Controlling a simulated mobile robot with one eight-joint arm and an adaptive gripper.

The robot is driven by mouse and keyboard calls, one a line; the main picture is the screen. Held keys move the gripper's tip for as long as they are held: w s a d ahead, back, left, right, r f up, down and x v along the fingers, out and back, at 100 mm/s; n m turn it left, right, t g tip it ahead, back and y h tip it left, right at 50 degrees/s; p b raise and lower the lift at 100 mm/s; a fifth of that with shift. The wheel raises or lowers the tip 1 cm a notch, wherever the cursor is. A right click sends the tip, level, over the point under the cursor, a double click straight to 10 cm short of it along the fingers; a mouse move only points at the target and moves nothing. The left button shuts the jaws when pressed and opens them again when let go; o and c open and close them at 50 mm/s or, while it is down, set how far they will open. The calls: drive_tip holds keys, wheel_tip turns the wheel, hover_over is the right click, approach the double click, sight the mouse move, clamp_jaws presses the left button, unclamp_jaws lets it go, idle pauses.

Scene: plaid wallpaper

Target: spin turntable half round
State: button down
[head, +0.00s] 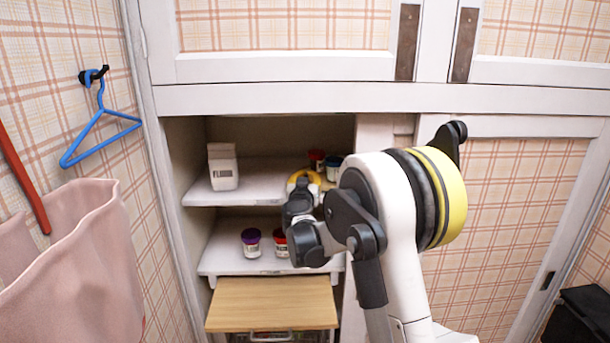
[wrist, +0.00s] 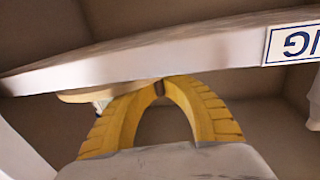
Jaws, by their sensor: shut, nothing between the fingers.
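My gripper (head: 306,179) is at the upper cupboard shelf, partly hidden behind my own arm in the head view. In the wrist view its yellow fingers (wrist: 159,88) are shut with the tips together and nothing between them. A pale tan round edge, apparently the turntable (wrist: 88,97), shows beside the fingertips; I cannot tell if they touch. A red-lidded jar (head: 317,156) and a blue-lidded jar (head: 333,162) stand behind the gripper.
A flour carton (head: 223,168) stands left on the upper shelf (head: 255,193). Purple-lidded (head: 251,242) and red-lidded (head: 281,241) jars stand on the lower shelf. The shelf's front edge with a label (wrist: 292,42) crosses the wrist view. A wooden board (head: 270,302) lies below.

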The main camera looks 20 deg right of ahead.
drive_tip(key=shift+s+f, duration=0.15)
drive_tip(key=shift+s, duration=0.65)
drive_tip(key=shift+s+d+n+t+y, duration=0.25)
drive_tip(key=shift+s+n+t+y, duration=0.45)
drive_tip(key=shift+y, duration=0.6)
drive_tip(key=shift+s, duration=0.1)
drive_tip(key=shift+s+d, duration=0.25)
drive_tip(key=shift+s, duration=0.05)
drive_tip(key=c, duration=1.7)
unclamp_jaws()
drive_tip(key=shift+a, duration=0.1)
drive_tip(key=shift+c, duration=0.2)
drive_tip(key=shift+o, duration=1.3)
drive_tip(key=shift+a, duration=0.25)
drive_tip(key=shift+d, duration=0.3)
drive_tip(key=v, duration=1.2)
drive_tip(key=shift+a, duration=0.15)
